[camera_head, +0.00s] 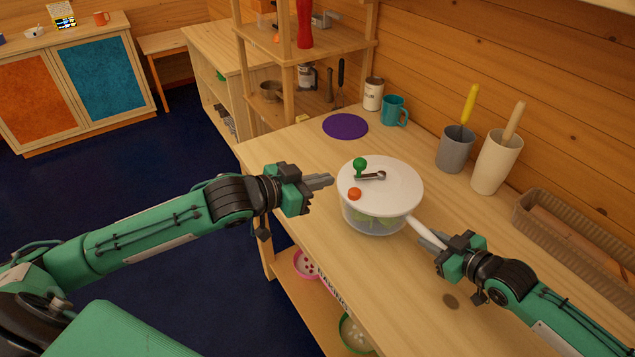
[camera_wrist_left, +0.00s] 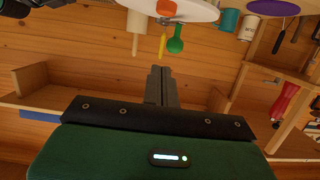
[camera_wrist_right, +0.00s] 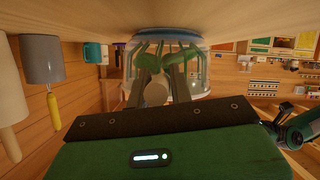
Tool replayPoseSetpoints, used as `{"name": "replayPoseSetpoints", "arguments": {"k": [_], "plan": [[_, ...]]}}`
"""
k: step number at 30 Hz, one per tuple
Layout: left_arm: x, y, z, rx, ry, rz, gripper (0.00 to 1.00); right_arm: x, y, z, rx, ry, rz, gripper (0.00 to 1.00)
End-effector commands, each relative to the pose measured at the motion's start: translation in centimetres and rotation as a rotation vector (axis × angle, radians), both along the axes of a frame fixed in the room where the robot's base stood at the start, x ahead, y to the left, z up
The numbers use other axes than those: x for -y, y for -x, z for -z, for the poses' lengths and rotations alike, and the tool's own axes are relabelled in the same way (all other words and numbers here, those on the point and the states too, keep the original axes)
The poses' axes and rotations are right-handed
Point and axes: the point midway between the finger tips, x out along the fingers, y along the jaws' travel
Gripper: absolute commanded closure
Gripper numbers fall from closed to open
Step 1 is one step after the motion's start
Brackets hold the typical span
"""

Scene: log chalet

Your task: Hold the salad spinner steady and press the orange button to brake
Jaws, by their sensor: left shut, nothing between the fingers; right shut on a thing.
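The salad spinner (camera_head: 383,197) stands upright on the wooden counter, with a white lid and a clear bowl holding green leaves. Its orange button (camera_head: 354,193) is on the lid's near-left part, beside the crank with a green knob (camera_head: 360,165). The button also shows at the top of the left wrist view (camera_wrist_left: 166,8). My left gripper (camera_head: 331,180) is shut and empty, left of the lid and apart from the button. My right gripper (camera_head: 437,250) is shut on the spinner's white side handle (camera_head: 424,232). The bowl (camera_wrist_right: 200,58) fills the right wrist view's centre.
A grey cup (camera_head: 455,150), a cream holder (camera_head: 495,165) and a wicker basket (camera_head: 570,230) stand along the wall. A teal mug (camera_head: 394,110) and purple mat (camera_head: 346,126) lie behind the spinner. The counter's left edge is beneath my left gripper.

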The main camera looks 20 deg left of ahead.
Motion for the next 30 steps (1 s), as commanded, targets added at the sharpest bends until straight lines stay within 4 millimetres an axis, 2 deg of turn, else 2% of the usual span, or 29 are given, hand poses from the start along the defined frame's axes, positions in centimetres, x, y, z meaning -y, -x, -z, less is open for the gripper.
{"name": "replayPoseSetpoints", "arguments": {"k": [12,15,18,24,30], "plan": [[4.2,-6.1,1.7,0.001,0.002,0.001,1.0,0.0,0.0,0.0,0.001,-0.001,0.0,1.0],[4.0,-5.9,3.7,-0.004,-0.002,-0.001,1.0,0.0,0.0,0.0,0.001,-0.001,0.0,1.0],[4.0,-5.9,4.8,-0.002,-0.001,-0.001,1.0,0.0,0.0,0.0,0.0,0.0,0.0,1.0],[4.0,-5.9,5.7,0.0,0.0,0.0,1.0,0.0,0.0,0.0,0.001,-0.001,0.0,1.0],[4.0,-5.8,5.8,0.0,0.0,0.0,1.0,0.0,0.0,0.0,0.001,-0.001,0.0,1.0]]}}
